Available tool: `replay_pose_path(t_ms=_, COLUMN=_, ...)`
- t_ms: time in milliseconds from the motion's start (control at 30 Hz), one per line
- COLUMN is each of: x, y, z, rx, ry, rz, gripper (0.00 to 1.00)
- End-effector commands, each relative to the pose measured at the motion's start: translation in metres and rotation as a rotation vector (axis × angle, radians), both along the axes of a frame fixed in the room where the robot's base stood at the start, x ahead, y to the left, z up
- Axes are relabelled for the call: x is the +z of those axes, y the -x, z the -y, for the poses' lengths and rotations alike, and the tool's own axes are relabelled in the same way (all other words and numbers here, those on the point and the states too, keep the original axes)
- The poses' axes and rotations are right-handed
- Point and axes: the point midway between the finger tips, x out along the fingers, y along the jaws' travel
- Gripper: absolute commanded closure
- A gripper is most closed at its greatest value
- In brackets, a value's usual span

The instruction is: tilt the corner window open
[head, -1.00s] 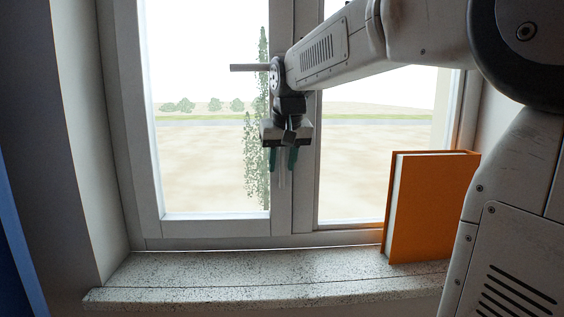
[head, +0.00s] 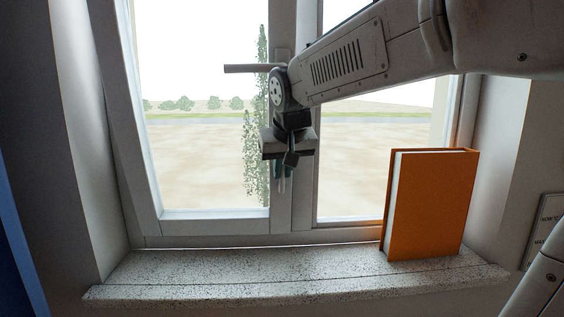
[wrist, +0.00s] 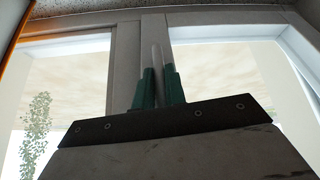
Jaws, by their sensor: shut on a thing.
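The window sash (head: 146,120) on the left leans inward at its top. A grey handle bar (head: 246,68) lies level, pointing left from the sash's right upright, its right end meeting my wrist joint in the picture. My gripper (head: 280,176) points down in front of that upright, below the handle. Its green fingers are shut on a slim pale upright bar, which shows between them in the wrist view (wrist: 156,55). My arm hides part of the upright and where the pale bar attaches.
An orange book (head: 432,205) stands upright on the right of the speckled stone sill (head: 220,278). The left and middle of the sill are clear. A second window pane (head: 350,180) is to the right. A small wall plate (head: 545,228) is at the far right.

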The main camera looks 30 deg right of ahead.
Motion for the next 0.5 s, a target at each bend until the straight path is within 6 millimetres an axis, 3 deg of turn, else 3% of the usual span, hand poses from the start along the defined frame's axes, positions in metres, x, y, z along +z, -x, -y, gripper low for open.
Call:
replay_pose_path(t_ms=333, x=0.0026, y=-0.0014, z=-0.0004, rx=0.001, ry=0.009, rz=0.023, gripper=1.00)
replay_pose_path(t_ms=367, x=0.0027, y=-0.0013, z=-0.0004, rx=0.001, ry=0.009, rz=0.023, gripper=0.79)
replay_pose_path(t_ms=400, x=0.0026, y=-0.0012, z=-0.0004, rx=0.001, ry=0.009, rz=0.022, gripper=0.68)
replay_pose_path(t_ms=500, x=0.0023, y=-0.0010, z=-0.0004, rx=0.001, ry=0.008, rz=0.021, gripper=0.66)
